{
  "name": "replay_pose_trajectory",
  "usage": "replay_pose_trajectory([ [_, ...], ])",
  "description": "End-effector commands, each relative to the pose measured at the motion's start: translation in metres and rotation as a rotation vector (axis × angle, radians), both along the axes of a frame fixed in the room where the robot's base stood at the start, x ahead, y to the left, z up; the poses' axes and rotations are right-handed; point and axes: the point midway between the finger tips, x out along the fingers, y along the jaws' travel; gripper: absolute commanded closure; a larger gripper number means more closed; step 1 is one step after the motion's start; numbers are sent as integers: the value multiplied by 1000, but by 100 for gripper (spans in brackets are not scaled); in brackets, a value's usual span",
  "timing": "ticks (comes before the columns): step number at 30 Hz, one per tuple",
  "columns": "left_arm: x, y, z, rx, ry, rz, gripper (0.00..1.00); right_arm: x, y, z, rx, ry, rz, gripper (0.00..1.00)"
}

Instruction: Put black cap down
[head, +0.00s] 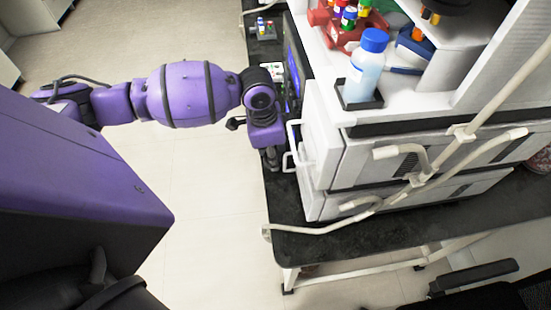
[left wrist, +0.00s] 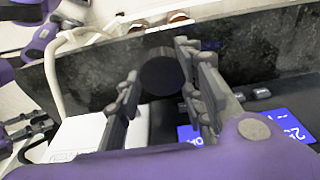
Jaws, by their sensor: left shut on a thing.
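My left gripper (left wrist: 158,85) is shut on the black cap (left wrist: 162,72), a dark round piece between the two fingertips in the left wrist view. The cap is over the dark counter (left wrist: 80,75); I cannot tell if it touches the surface. In the head view my left gripper (head: 270,158) points down at the counter's left edge, beside the white machine. The cap cannot be made out there.
A white machine (head: 322,135) with handles and pale tubes fills the right. A blue-capped bottle (head: 364,75) stands in a holder on it. A blue display (left wrist: 285,125) and a white box (left wrist: 85,137) are near my left gripper. The counter's front strip (head: 330,240) is mostly clear.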

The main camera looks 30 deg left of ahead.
Motion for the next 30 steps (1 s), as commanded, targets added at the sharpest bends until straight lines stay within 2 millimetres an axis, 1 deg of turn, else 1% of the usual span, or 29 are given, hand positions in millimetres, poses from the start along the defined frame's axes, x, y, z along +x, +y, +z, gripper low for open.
replay_pose_trajectory([
  [1,-1,0,-11,0,5,2,79,-1,0,-1,0,2,0,60],
  [3,-1,0,-23,-1,4,1,79,-2,0,-2,-1,3,0,60],
  [5,4,-6,-25,-2,-1,0,79,0,-1,0,-1,0,0,60],
  [7,6,-7,-26,0,-1,0,79,0,-1,0,-2,0,1,60],
  [14,5,-6,-27,0,0,0,79,-1,-2,0,-5,0,4,60],
  [28,4,-6,-40,1,2,1,79,-1,-3,0,-7,1,5,60],
  [29,3,-6,-40,2,3,1,60,-1,-3,0,-7,1,5,60],
  [30,3,-6,-41,2,4,1,55,-1,-3,0,-7,1,5,60],
])
